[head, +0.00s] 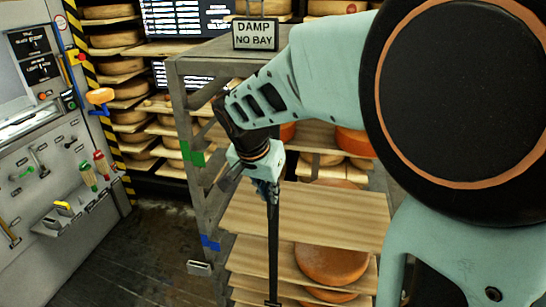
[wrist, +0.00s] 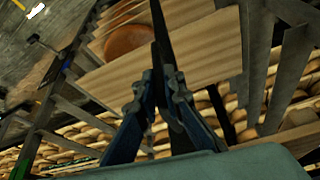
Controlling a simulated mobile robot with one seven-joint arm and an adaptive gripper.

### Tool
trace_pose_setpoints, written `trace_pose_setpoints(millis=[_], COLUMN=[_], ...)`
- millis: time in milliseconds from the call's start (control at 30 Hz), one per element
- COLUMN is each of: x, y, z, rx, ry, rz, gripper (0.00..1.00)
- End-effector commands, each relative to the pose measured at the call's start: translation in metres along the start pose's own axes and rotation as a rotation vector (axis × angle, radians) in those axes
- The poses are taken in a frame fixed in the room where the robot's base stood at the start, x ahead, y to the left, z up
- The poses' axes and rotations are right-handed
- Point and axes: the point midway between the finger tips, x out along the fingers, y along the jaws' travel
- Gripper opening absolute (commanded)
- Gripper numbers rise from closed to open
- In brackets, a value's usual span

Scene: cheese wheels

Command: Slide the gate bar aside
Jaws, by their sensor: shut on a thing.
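The gate bar (head: 273,245) is a thin dark bar, upright in front of the shelves of the cheese rack. Its lower end reaches near the bottom edge of the head view. My gripper (head: 268,190) is shut on the bar's upper part. In the wrist view the gripper (wrist: 162,76) has its fingers closed around the bar (wrist: 158,25), which runs away toward the top of the picture. The part between the fingers is hidden.
The rack's grey frame (head: 181,115) carries wooden shelves (head: 310,213) and orange cheese wheels (head: 330,262). A "DAMP NO BAY" sign (head: 255,35) stands on top. A grey tool panel (head: 60,150) is at left. The floor (head: 150,250) between is mostly clear.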

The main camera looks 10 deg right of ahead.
Motion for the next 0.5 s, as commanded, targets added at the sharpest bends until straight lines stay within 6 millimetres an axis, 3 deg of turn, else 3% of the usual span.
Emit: trace_pose_setpoints(millis=[33,200,500], x=[0.002,-0.004,-0.013], y=[-0.021,-0.076,-0.150], z=[0.005,0.015,0.027], rx=[-0.008,-0.007,-0.004], ry=[0.003,0.001,0.001], rz=[-0.008,-0.007,-0.005], gripper=[0.00,0.00,0.00])
